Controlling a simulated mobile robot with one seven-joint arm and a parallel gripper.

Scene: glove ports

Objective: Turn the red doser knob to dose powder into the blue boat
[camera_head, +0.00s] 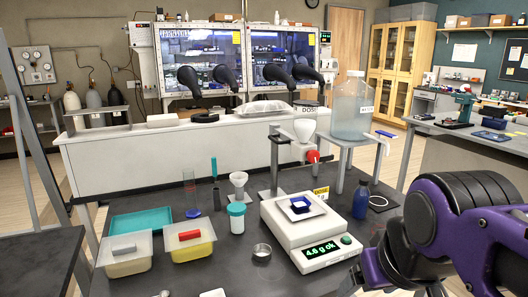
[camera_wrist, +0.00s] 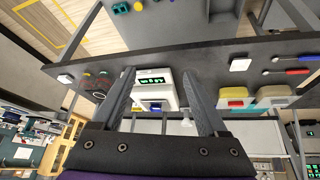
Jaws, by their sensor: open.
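The red doser knob (camera_head: 313,156) sits on the lower right of the white doser (camera_head: 304,130), which is held on a stand above the balance (camera_head: 325,232). The blue boat (camera_head: 300,204) rests on the balance pan below the doser; its display reads "4.6 g ok". In the wrist view, which looks upside down, the balance (camera_wrist: 150,90) and blue boat (camera_wrist: 153,106) appear between and beyond my fingers. My gripper (camera_wrist: 159,73) is open, with nothing between its fingers. In the head view my purple arm is at the lower right, with the fingertips not clearly shown. The knob is not clear in the wrist view.
A water tank (camera_head: 352,108) stands on a platform right of the doser. A blue bottle (camera_head: 361,199) is right of the balance. A small metal dish (camera_head: 262,252) lies in front.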

